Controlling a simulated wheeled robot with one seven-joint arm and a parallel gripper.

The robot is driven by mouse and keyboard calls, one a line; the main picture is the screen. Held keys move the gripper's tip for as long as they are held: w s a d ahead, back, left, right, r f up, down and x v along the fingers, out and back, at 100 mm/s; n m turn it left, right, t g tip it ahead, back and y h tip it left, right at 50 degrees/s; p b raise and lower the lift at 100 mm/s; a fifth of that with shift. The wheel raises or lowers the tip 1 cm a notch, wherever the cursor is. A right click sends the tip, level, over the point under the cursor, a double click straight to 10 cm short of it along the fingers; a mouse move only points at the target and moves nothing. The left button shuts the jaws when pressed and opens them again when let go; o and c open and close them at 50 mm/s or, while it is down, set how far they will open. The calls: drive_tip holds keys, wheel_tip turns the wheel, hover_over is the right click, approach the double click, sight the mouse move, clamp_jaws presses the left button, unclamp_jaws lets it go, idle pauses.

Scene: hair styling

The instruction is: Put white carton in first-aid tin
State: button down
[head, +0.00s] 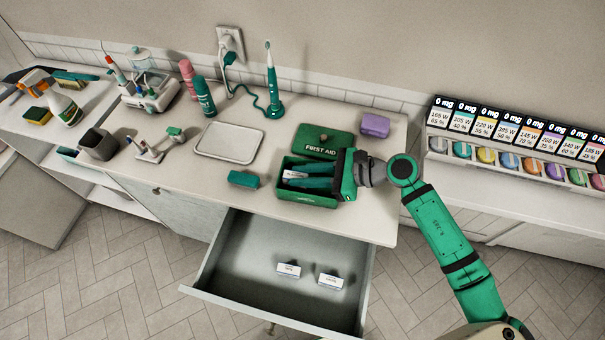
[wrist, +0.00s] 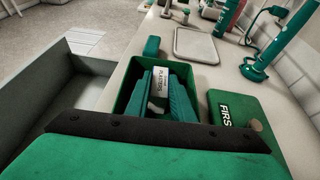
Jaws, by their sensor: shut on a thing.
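The green first-aid tin (head: 308,200) stands open on the counter, and it also shows in the wrist view (wrist: 127,98). My gripper (head: 303,181) reaches into it from the right. In the wrist view its two green fingers (wrist: 163,92) are shut on a white carton (wrist: 161,79) with dark lettering. The carton is inside the tin's walls; whether it touches the floor is hidden by the fingers. In the head view a white bit of the carton (head: 293,174) shows beside the fingers. The tin's lid (head: 325,139), marked FIRST AID, lies behind the tin.
Two other white cartons (head: 288,269) (head: 330,280) lie in the open drawer (head: 235,270) below the counter. A small green box (head: 244,179) and a white tray (head: 229,143) are left of the tin. A purple box (head: 376,125) stands behind right.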

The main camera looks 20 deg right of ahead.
drive_tip(key=shift+f, duration=0.1)
drive_tip(key=c, duration=1.5)
unclamp_jaws()
drive_tip(key=shift+c, duration=0.2)
drive_tip(key=shift+r, duration=0.2)
drive_tip(key=v, duration=1.2)
drive_tip(key=shift+s+a, duration=0.1)
drive_tip(key=shift+s, duration=0.05)
